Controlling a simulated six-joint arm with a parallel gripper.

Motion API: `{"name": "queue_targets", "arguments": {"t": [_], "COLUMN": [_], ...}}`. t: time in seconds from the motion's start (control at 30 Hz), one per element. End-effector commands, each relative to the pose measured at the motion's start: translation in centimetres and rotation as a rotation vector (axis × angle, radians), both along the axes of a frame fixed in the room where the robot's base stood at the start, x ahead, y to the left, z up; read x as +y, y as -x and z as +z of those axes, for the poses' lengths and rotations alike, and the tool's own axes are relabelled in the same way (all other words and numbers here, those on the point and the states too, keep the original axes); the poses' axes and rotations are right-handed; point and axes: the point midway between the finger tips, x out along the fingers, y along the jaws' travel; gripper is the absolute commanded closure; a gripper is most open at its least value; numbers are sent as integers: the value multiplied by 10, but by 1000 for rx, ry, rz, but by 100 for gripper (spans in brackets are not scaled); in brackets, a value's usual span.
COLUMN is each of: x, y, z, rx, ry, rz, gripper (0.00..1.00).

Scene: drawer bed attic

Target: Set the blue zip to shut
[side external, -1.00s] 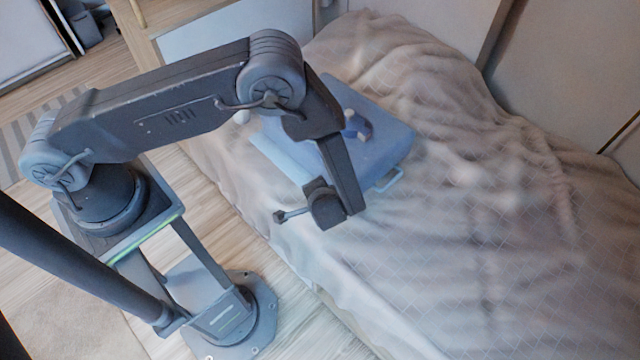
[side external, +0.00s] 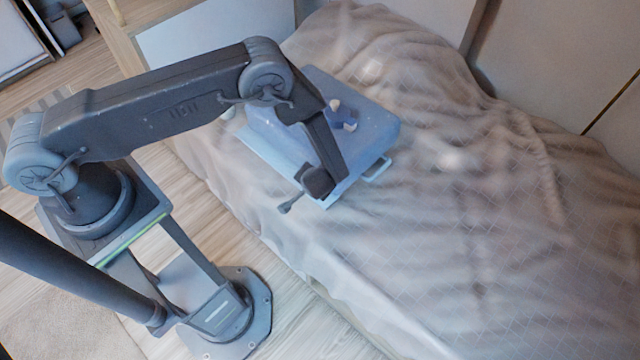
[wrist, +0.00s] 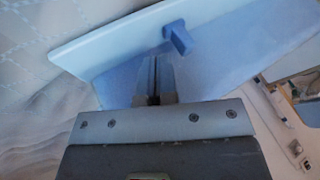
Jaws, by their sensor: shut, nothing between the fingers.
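A blue case (side external: 375,125) lies on the bed in the side view, partly hidden by my arm. In the wrist view its blue face (wrist: 235,50) fills the upper middle, with a pale rim along its upper left. A small darker blue zip tab (wrist: 178,37) stands out from that face. My gripper (wrist: 153,62) is shut and empty. Its fingertips point at the blue face, just below and left of the tab, and look apart from it. In the side view my fingers are not clearly visible near the case's front edge, so the exact gap cannot be told.
A pale handle loop (side external: 378,169) sticks out at the case's right end. A small dark blue and beige item (side external: 343,115) is on its top. The rumpled beige bedcover (side external: 480,220) surrounds the case, with free room to the right.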

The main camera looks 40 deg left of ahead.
Motion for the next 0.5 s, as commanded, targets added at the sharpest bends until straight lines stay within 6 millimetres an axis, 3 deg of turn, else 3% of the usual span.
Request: {"name": "queue_targets", "arguments": {"t": [0.17, 0.5], "x": [11, 13], "y": [0, 0], "z": [0, 0], "rx": [0, 0], "ry": [1, 0], "rz": [1, 0], "gripper": [100, 100]}}
